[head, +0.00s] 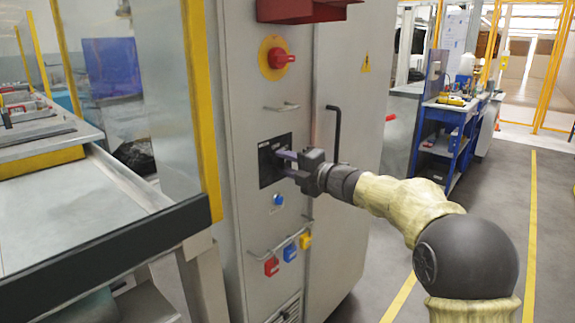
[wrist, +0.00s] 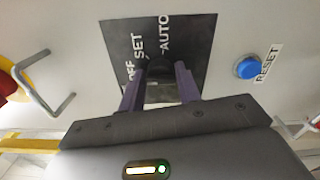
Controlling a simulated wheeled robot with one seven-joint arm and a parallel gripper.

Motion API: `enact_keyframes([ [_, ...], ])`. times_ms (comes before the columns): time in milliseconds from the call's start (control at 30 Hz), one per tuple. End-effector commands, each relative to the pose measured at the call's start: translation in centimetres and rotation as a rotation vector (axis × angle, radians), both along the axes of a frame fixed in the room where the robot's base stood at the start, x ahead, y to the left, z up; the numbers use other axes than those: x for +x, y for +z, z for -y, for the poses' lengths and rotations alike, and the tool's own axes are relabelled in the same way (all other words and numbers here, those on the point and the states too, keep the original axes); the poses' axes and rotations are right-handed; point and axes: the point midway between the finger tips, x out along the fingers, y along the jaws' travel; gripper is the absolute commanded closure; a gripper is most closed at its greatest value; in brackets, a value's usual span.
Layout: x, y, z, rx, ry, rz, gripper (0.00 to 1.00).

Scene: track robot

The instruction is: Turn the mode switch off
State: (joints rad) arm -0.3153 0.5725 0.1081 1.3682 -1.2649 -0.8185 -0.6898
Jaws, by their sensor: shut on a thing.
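The mode switch's black plate (head: 266,173) is on the front of the grey cabinet, and it fills the top middle of the wrist view (wrist: 190,35). Its labels read OFF, SET and AUTO. The dark switch knob (wrist: 158,70) sits at the middle of the plate, partly hidden between my fingers. My gripper (wrist: 159,80) is shut on the knob, one purple finger on each side. In the head view my gripper (head: 281,163) reaches the plate from the right. Which label the knob points at cannot be told.
A blue RESET button (wrist: 247,68) is beside the plate. A red knob on a yellow disc (head: 277,58) and a small handle (head: 281,107) are above it. Several coloured padlocks (head: 290,252) hang on a bar below. A black door handle (head: 336,132) stands near my wrist.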

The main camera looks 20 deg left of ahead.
Motion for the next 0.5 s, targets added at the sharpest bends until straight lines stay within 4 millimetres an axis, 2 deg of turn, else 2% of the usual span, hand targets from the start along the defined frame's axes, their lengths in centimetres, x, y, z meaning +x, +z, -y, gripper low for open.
enact_keyframes([
  [33,-0.01,-0.29,-0.02,-0.003,0.001,-0.003,0.63],
  [100,-0.01,-0.26,-0.02,-0.003,0.001,-0.003,0.49],
  [500,-0.12,-0.09,0.5,-0.001,-0.001,-0.002,0.48],
])
